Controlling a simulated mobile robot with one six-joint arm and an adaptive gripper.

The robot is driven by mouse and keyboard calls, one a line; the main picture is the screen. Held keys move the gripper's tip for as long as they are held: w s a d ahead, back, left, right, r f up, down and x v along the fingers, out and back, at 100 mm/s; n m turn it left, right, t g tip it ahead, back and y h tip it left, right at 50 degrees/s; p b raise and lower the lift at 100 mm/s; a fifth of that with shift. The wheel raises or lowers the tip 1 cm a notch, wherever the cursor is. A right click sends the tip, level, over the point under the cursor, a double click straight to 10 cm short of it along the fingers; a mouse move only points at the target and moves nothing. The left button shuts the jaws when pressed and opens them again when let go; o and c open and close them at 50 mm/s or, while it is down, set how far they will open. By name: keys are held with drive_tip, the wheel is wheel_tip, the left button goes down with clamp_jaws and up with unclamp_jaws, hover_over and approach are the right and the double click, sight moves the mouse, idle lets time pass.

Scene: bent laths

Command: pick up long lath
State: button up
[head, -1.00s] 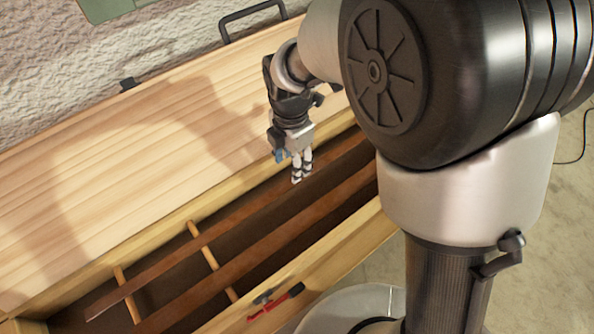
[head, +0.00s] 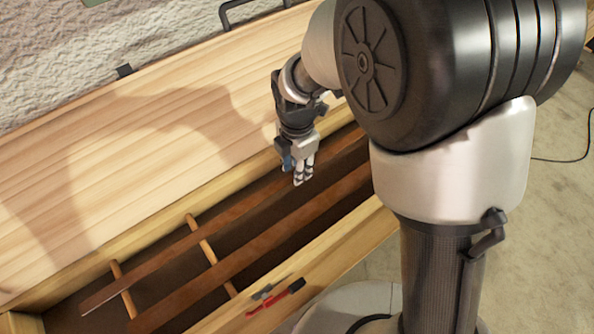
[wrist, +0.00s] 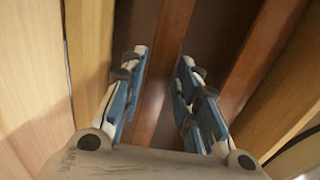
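Two long dark-brown laths lie side by side in the long open compartment of the wooden bench. The lath nearer the lid (head: 150,266) runs under my gripper (head: 303,180); the other lath (head: 260,243) lies nearer the front board. I cannot tell which is longer, as their right ends are hidden behind my arm. My gripper points down into the compartment. In the wrist view my gripper (wrist: 164,90) is open, its blue-and-white fingers apart, with the lath nearer the lid (wrist: 164,60) showing between them. Contact is not visible. The other lath (wrist: 262,50) passes right of the fingers.
Light wooden crossbars (head: 203,240) lie across the compartment at the laths' left part. The front board (head: 340,250) carries a red-handled tool (head: 275,297). The broad pale lid surface (head: 110,180) is clear. A rough wall stands behind, and a cable lies on the floor at right.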

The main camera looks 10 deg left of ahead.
clamp_jaws()
drive_tip(key=shift+r, duration=0.1)
